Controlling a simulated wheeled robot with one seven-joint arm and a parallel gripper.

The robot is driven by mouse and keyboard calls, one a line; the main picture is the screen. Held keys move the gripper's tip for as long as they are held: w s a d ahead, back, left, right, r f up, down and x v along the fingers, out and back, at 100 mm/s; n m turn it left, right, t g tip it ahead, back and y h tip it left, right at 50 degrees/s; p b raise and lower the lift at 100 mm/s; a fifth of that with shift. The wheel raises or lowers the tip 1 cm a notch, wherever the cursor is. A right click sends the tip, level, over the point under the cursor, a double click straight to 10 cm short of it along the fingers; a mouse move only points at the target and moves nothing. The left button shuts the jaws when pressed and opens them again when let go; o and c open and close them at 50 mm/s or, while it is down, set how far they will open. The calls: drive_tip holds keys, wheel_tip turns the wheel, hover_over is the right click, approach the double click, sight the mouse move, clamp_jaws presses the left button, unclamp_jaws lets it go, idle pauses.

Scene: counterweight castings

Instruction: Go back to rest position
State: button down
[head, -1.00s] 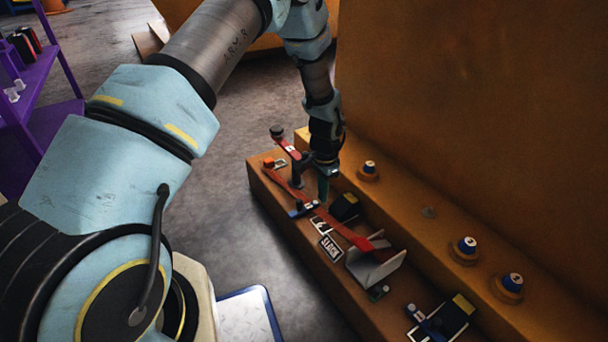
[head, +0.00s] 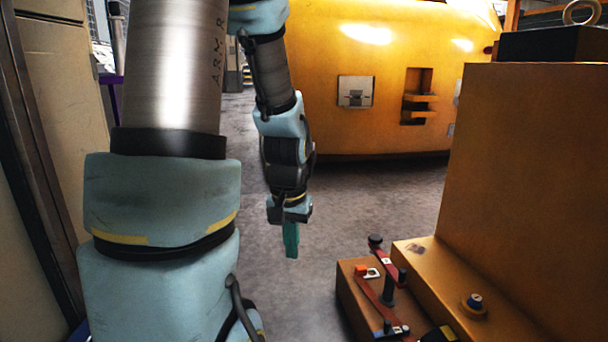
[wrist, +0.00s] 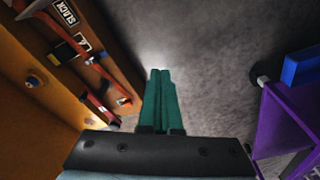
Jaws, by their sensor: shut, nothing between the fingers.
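My gripper (head: 291,240) hangs from my arm, pointing down over the bare grey floor. Its teal fingers lie together in the wrist view (wrist: 161,100), shut with nothing between them. It is to the left of the orange ledge (head: 350,300) and apart from it.
A large yellow machine body (head: 375,60) stands at the back. A tall orange block (head: 530,170) rises at the right. A beige cabinet (head: 60,100) is close on the left. A purple shelf (wrist: 280,125) shows in the wrist view. The floor (head: 330,210) between is clear.

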drive_tip(key=s+a+r+n+p, duration=0.1)
drive_tip(key=s+a+r+n, duration=0.1)
drive_tip(key=s+a+r, duration=0.15)
wheel_tip(320, 180, up, 36)
drive_tip(key=p, duration=3.7)
drive_tip(key=shift+s+a+r, duration=0.2)
drive_tip(key=shift+a, duration=0.1)
